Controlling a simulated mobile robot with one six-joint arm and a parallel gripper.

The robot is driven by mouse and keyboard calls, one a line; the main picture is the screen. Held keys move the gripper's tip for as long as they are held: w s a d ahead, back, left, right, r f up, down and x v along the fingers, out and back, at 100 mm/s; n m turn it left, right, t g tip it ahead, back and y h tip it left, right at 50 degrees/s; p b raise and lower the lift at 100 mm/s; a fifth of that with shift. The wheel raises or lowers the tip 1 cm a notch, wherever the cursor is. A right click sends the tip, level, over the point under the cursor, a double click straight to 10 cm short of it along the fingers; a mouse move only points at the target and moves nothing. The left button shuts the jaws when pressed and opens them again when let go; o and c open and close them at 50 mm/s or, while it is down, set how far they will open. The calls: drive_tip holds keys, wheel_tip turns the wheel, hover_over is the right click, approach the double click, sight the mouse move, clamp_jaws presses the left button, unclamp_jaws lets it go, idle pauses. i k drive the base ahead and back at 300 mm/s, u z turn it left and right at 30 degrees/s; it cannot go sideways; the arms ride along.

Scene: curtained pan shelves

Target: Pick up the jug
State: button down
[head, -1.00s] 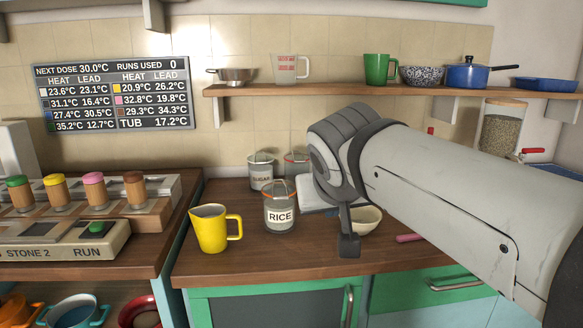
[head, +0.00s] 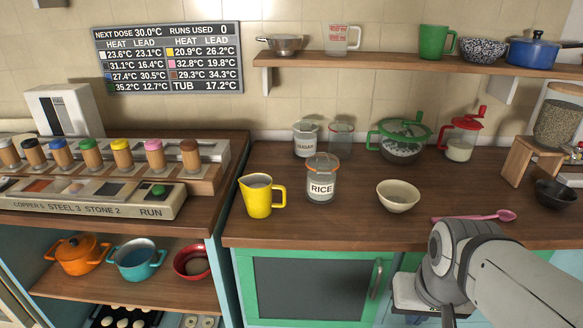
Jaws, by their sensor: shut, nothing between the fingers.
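The yellow jug (head: 260,196) stands upright on the wooden counter, left of the rice jar (head: 321,178), with its handle on the right. A clear measuring jug with red marks (head: 342,38) stands on the wall shelf. My gripper (head: 448,317) is at the bottom edge of the view, low in front of the counter's front edge and well right of the yellow jug. It is shut and empty, and its lower end is partly cut off by the frame.
A cream bowl (head: 398,196), pink spoon (head: 475,216), green-lidded pot (head: 402,139) and sugar jar (head: 306,139) stand on the counter. The button console (head: 90,200) is to the left. The counter right of the rice jar is partly clear.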

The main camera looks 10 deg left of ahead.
sight(263, 197)
drive_tip(key=z, duration=0.4)
drive_tip(key=k, duration=1.3)
drive_tip(key=z, duration=0.15)
drive_tip(key=i, duration=0.6)
drive_tip(key=u, duration=0.65)
drive_tip(key=i, duration=1.15)
drive_tip(key=z, duration=0.35)
